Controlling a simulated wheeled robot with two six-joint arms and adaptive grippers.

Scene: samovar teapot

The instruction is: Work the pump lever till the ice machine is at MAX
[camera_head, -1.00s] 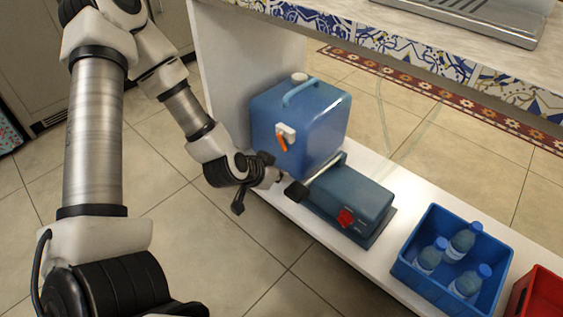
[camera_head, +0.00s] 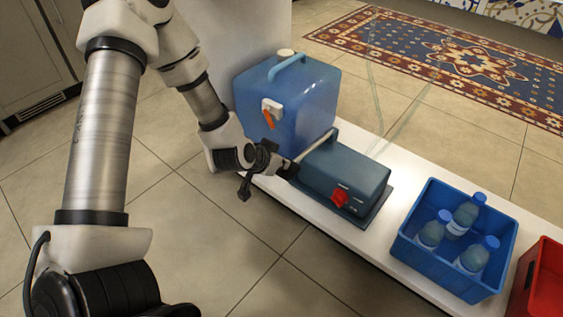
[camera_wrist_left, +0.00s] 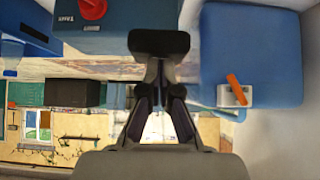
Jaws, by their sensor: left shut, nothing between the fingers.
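The machine with the pump lever is a dark teal box (camera_head: 350,172) with a red knob (camera_head: 339,198), standing on the white shelf. Its lever (camera_head: 318,146) is a pale rod slanting down to the left along the box, with a black grip (camera_head: 289,170) at its end. My left gripper (camera_head: 279,163) is shut and empty, right beside the grip; I cannot tell whether they touch. In the left wrist view, a black block that looks like the grip (camera_wrist_left: 158,42) lies just ahead of the shut fingers. My right gripper is out of view.
A blue water container (camera_head: 300,100) with an orange tap stands behind the lever, close to my left gripper. A blue crate (camera_head: 405,252) of bottles and a red crate (camera_head: 540,285) stand to the right on the shelf (camera_head: 385,265). The tiled floor in front is clear.

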